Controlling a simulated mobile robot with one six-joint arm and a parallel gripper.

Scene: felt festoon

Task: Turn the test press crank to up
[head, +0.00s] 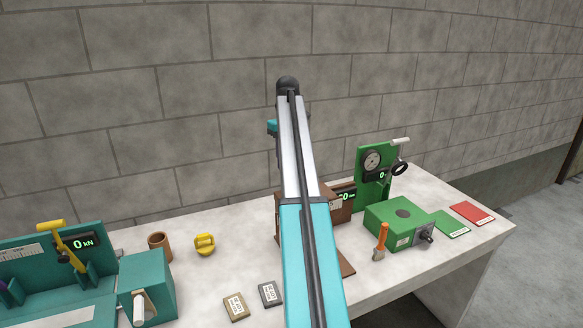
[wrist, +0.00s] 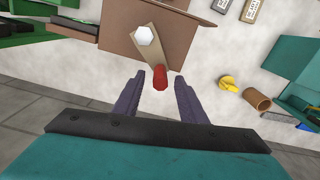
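In the wrist view a brown machine (wrist: 185,22) carries a crank with a white hexagonal hub (wrist: 145,36), a tan arm (wrist: 163,46) and a red handle (wrist: 160,77). The tan arm runs from the hub toward the bottom right of the picture. My gripper (wrist: 161,79) is open, with its two dark fingers on either side of the red handle and a gap showing on each side. I cannot tell how deep the handle sits between them. In the head view the brown machine (head: 341,211) is mostly behind my arm, and its crank and my gripper are hidden.
A teal machine (head: 146,278) with a white-handled crank stands left on the table. A green machine (head: 398,222) stands right. A brown cup (head: 159,246), a yellow object (head: 205,244), two labelled blocks (head: 236,307) and an orange-handled tool (head: 381,241) lie between. A block wall is behind.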

